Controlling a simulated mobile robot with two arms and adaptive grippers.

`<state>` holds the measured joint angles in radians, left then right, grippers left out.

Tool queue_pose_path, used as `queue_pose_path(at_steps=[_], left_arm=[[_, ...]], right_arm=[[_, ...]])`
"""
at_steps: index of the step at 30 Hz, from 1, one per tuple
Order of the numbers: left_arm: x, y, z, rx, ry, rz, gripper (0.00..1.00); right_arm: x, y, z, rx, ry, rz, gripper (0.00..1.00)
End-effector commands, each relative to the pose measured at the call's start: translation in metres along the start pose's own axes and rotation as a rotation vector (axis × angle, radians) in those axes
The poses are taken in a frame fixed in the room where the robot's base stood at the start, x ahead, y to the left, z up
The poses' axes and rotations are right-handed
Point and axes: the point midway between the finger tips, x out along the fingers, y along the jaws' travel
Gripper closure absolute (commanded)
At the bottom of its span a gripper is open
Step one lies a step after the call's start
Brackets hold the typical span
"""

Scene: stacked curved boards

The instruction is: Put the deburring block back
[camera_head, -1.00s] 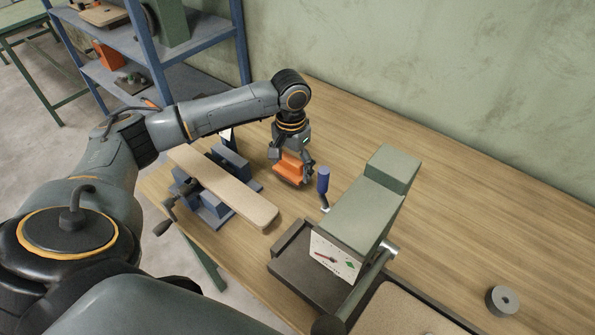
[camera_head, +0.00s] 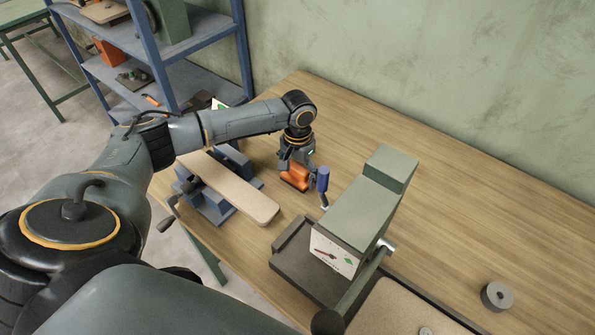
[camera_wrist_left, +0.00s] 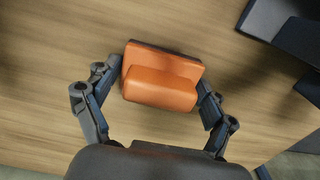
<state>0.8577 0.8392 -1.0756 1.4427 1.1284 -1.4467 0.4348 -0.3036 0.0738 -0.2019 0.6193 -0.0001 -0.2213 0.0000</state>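The deburring block (camera_head: 295,176) is an orange block with a raised grip and a thin dark layer at its base. It is low over the workbench, between the vise and the green machine. My left gripper (camera_head: 301,178) points down at it. In the left wrist view the block (camera_wrist_left: 160,85) sits between the two fingertips of the left gripper (camera_wrist_left: 160,88), which press on its sides. Whether its underside rests on the wood is hard to tell. My right gripper is not in view.
A blue vise (camera_head: 238,160) holding a curved board (camera_head: 232,188) stands left of the block. A grey ring (camera_head: 496,296) lies far right. The bench (camera_head: 440,185) behind is clear.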

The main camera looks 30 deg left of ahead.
Motion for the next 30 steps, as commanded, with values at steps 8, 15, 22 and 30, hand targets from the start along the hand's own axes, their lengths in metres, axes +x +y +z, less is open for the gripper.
queue_pose_path(at_steps=[8, 15, 22, 30], left_arm=[[0.000, 0.000, 0.000, -0.001, 0.000, 0.000, 0.00], [-0.006, -0.001, 0.000, -0.001, 0.002, -0.001, 0.00], [-0.045, 0.000, -0.001, 0.000, 0.006, 0.000, 0.00], [-0.100, 0.000, -0.001, -0.001, 0.004, 0.000, 0.00]], right_arm=[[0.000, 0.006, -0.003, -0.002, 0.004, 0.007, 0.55], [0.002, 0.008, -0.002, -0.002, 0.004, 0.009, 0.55], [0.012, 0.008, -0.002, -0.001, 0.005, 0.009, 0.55], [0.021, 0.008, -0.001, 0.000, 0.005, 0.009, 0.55]])
